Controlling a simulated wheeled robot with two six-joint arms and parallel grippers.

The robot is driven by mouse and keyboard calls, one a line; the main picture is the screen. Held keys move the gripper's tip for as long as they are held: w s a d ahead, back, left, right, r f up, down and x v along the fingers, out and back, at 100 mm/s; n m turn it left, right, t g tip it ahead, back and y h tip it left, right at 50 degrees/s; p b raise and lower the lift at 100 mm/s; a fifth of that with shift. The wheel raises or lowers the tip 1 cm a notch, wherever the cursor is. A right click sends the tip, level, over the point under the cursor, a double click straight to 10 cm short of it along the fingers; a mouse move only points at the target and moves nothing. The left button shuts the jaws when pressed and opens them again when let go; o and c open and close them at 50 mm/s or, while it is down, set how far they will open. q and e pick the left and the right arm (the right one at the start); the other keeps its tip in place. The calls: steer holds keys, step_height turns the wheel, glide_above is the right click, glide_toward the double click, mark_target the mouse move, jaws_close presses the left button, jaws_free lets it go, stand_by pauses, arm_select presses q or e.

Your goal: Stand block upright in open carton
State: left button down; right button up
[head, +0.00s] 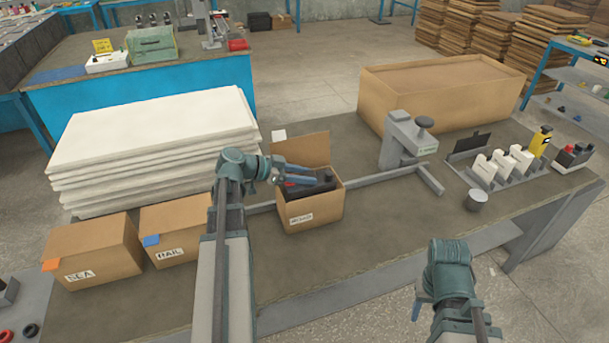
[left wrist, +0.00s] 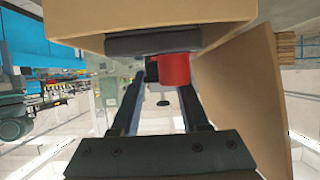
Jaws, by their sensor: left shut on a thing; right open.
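The open carton (head: 322,212) stands on the bench near the middle of the head view, its flap raised at the back and a label on its front. A dark block (head: 325,191) sits inside it, partly hidden by the carton walls and my gripper. My left gripper (head: 318,179) reaches in over the carton's left side and is shut on the block. In the left wrist view, the block's red terminal (left wrist: 176,70) and a dark grey bar show between the fingers, by the carton wall (left wrist: 180,15). My right gripper (head: 420,303) is open and empty in front of the bench.
Two closed cartons (head: 92,252) (head: 180,228) stand left of the open one. White sheets (head: 155,140) are stacked behind them. A grey press (head: 405,145) with a rail, a large box (head: 440,95), a metal cup (head: 476,200) and a battery rack (head: 500,165) stand to the right.

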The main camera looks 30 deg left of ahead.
arm_select(q)
steer(key=shift+f+b, duration=0.55)
steer(key=shift+f, duration=0.4)
arm_select(e)
steer(key=shift+f, duration=1)
arm_select(q)
steer(key=shift+f+b, duration=0.6)
steer(key=shift+b, duration=0.05)
arm_select(e)
steer(key=shift+f, duration=0.6)
arm_select(q)
steer(key=shift+c, duration=2)
jaws_free()
steer(key=shift+r, duration=0.15)
steer(key=shift+s+a+r+p, duration=0.2)
steer(key=shift+r+p, duration=0.6)
steer(key=shift+p, duration=0.2)
steer(key=p+v, duration=0.4)
steer(key=v, duration=0.7)
steer(key=shift+s+f, duration=0.15)
arm_select(e)
step_height(320, 180, up, 6)
steer(key=shift+r, duration=0.25)
arm_select(q)
steer(key=shift+a, duration=0.15)
